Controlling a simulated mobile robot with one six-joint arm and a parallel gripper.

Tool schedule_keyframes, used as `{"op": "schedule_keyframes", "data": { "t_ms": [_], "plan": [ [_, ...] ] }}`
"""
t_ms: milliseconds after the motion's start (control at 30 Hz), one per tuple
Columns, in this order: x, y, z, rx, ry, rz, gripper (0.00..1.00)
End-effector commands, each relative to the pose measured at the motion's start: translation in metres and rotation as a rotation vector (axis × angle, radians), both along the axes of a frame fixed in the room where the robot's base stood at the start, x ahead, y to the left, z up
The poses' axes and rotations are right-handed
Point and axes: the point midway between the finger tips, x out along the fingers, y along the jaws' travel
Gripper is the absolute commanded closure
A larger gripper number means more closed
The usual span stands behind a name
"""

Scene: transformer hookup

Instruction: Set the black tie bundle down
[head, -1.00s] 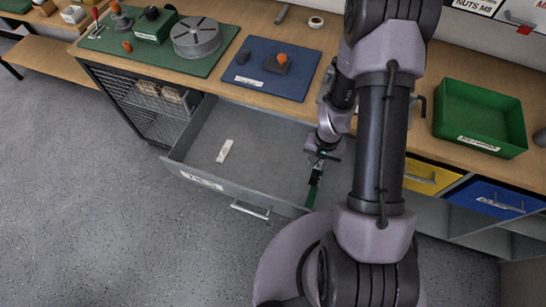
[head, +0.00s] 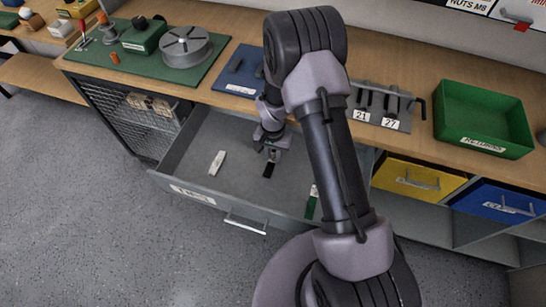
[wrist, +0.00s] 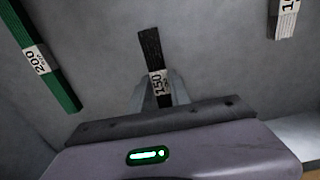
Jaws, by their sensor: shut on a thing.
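The black tie bundle (head: 268,170) is in my gripper (head: 271,154), inside the open drawer, between a white bundle and a green one. In the wrist view the black bundle (wrist: 151,52) points away from me, with a white label reading 150 near the jaws. My gripper (wrist: 160,92) is shut on it at the label end. I cannot tell whether the bundle touches the drawer floor. The green bundle (head: 311,203), labelled 200 in the wrist view (wrist: 42,62), lies apart from it. The white bundle (head: 217,163) lies on the other side.
The open grey drawer (head: 185,190) has bare floor around the black bundle. Its front wall and handle face the room. The bench top above holds a blue mat (head: 236,72), a turntable-like grey disc (head: 186,46) and a green bin (head: 482,115).

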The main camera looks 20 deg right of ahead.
Motion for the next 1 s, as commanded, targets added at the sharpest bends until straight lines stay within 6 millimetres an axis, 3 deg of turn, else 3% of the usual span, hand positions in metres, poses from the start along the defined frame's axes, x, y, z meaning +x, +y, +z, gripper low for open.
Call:
{"op": "schedule_keyframes", "data": {
  "t_ms": [200,233,333,667,767,1000],
  "plan": [
    [0.000,0.000,-0.003,0.000,0.000,0.000,1.00],
    [0.000,0.000,-0.003,0.000,0.000,0.000,0.74],
    [0.000,0.000,-0.002,0.000,0.000,0.001,0.55],
    [0.000,0.000,0.002,0.000,0.000,0.001,0.54],
    [0.000,0.000,0.021,-0.001,-0.001,0.000,0.54],
    [0.001,0.000,0.092,0.000,-0.002,0.001,0.54]
  ]
}}
